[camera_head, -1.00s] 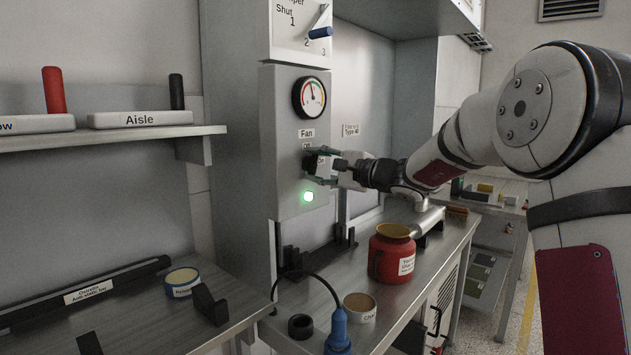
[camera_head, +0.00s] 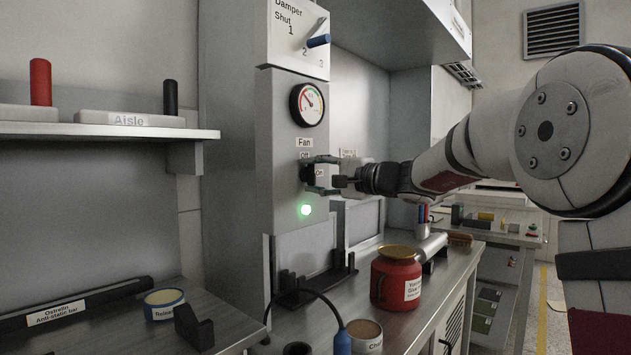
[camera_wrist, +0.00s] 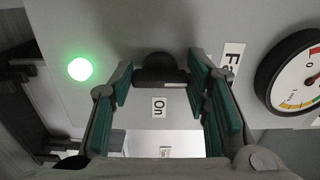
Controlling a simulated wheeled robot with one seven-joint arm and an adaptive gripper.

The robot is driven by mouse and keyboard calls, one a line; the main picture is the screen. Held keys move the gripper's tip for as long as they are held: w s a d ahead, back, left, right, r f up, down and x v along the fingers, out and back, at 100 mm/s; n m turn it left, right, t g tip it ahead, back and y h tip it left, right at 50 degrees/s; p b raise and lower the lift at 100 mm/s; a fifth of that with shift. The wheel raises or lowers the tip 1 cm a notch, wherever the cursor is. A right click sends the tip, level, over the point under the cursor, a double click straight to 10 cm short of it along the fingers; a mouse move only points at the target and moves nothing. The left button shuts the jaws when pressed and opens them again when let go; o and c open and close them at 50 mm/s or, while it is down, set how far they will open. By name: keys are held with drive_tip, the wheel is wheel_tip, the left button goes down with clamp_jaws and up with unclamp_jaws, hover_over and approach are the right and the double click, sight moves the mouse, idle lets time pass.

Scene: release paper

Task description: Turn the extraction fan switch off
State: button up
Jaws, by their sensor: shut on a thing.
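The fan switch (camera_head: 306,173) is a dark knob on the grey panel (camera_head: 284,120), under the labels "Fan" and "Off". My gripper (camera_head: 325,174) reaches in from the right and is shut on the switch. In the wrist view the dark switch (camera_wrist: 160,72) sits between my green-padded fingertips (camera_wrist: 162,80). An "On" label (camera_wrist: 159,107) shows between the fingers. The indicator light (camera_head: 306,210) below the switch glows green. The gauge (camera_head: 308,104) above has its needle tilted to the upper left. My fingers partly hide the switch in the head view.
The damper lever (camera_head: 318,41) has a blue handle above the gauge. A red pot (camera_head: 396,280) and a black rack (camera_head: 318,283) stand on the bench below my arm. A shelf (camera_head: 110,131) with red and black handles is at left.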

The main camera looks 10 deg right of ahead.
drive_tip(key=shift+a+f, duration=0.1)
drive_tip(key=o, duration=1.2)
drive_tip(key=shift+c, duration=0.2)
drive_tip(key=shift+s+d, duration=0.25)
drive_tip(key=shift+d, duration=0.05)
drive_tip(key=v, duration=1.1)
drive_tip(key=shift+s, duration=0.2)
